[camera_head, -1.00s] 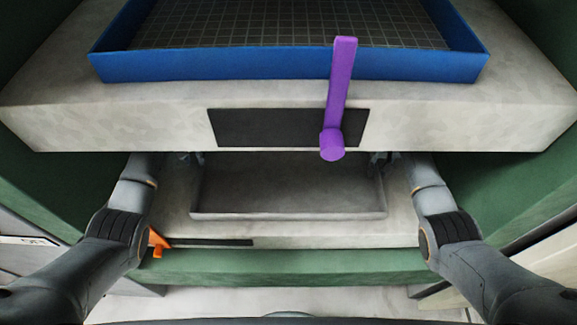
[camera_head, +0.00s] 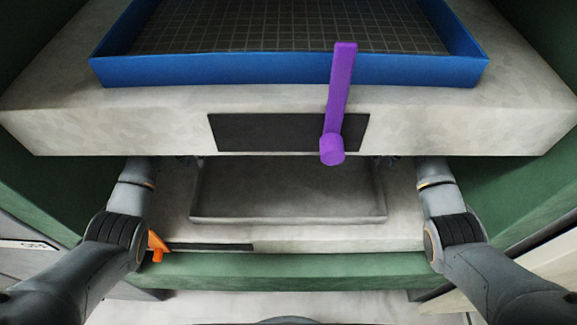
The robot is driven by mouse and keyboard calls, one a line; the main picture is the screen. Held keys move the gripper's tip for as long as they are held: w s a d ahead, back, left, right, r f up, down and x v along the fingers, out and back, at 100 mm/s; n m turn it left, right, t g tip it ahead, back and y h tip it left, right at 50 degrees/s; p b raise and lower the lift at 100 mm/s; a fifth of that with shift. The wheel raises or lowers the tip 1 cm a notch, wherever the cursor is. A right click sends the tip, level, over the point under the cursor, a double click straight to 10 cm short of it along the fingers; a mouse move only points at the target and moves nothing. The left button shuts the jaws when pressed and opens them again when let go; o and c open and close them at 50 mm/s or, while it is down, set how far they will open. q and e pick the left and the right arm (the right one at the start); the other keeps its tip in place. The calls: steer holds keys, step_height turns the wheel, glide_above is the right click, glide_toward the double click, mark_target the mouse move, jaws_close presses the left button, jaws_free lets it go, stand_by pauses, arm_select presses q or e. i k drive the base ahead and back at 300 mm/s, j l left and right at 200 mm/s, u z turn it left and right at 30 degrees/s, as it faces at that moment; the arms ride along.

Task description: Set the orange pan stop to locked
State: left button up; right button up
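The orange pan stop (camera_head: 157,246) sits at the left end of a dark slot (camera_head: 212,247) on the front of the lower grey ledge. My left arm's dark joint partly covers it from the left. A shallow grey pan (camera_head: 288,219) lies on the ledge behind the slot. My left gripper (camera_head: 190,160) is mostly hidden under the upper slab, near the pan's back left corner. My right gripper (camera_head: 384,161) is likewise mostly hidden, near the back right corner. I cannot see the fingertips of either, or whether they touch the pan.
A purple lever (camera_head: 339,95) stands upright in front of a dark panel (camera_head: 268,133) on the upper grey slab (camera_head: 100,122). A blue tray (camera_head: 280,70) with a dark grid lies on the slab. Green walls (camera_head: 520,205) close in both sides. The slab overhangs both grippers.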

mark_target(154, 242)
steer(key=k, duration=1)
